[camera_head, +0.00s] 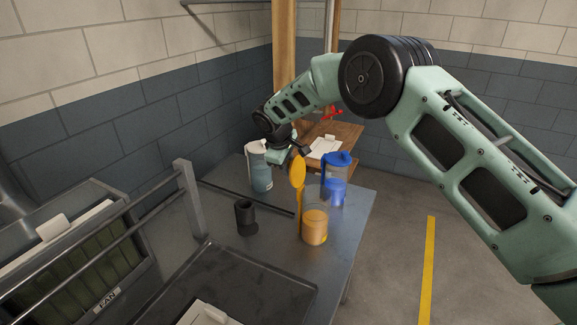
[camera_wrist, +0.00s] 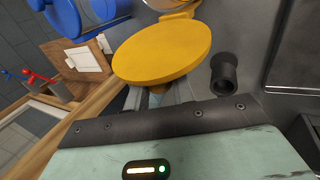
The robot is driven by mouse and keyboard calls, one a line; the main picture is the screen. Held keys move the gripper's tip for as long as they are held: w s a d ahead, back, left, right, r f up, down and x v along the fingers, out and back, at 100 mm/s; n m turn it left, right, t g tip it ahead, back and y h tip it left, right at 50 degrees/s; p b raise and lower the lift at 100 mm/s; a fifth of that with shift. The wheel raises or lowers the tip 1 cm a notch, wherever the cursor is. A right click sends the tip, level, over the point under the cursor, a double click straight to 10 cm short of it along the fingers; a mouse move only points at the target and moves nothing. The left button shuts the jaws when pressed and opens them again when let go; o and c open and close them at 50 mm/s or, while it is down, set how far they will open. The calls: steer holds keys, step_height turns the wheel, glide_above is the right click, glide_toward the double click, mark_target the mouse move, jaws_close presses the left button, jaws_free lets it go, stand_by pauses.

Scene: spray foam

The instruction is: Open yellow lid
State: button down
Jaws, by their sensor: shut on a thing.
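The yellow lid (camera_head: 298,172) is swung up on edge above the left side of a clear pitcher (camera_head: 314,228) that holds orange-yellow contents. A yellow handle runs down the pitcher's left side. In the wrist view the lid (camera_wrist: 162,48) is a flat yellow disc that covers part of my fingers. My gripper (camera_wrist: 157,97) is shut on the lid, at its edge. The exact contact is hidden behind the disc. In the head view my gripper (camera_head: 288,157) is just behind and left of the lid.
A blue-lidded pitcher (camera_head: 336,186) stands close behind the clear one. A black cup (camera_head: 245,213) and a teal and white container (camera_head: 261,174) are to the left. A metal rail (camera_head: 245,198) and dark tray (camera_head: 230,290) lie nearby. The table's right front is clear.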

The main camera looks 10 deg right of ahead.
steer(key=shift+a+f, duration=0.2)
steer(key=c, duration=1.3)
jaws_free()
steer(key=shift+o, duration=0.2)
steer(key=shift+r, duration=0.2)
steer(key=b+v, duration=0.4)
steer(key=v, duration=1.3)
steer(key=shift+b, duration=0.35)
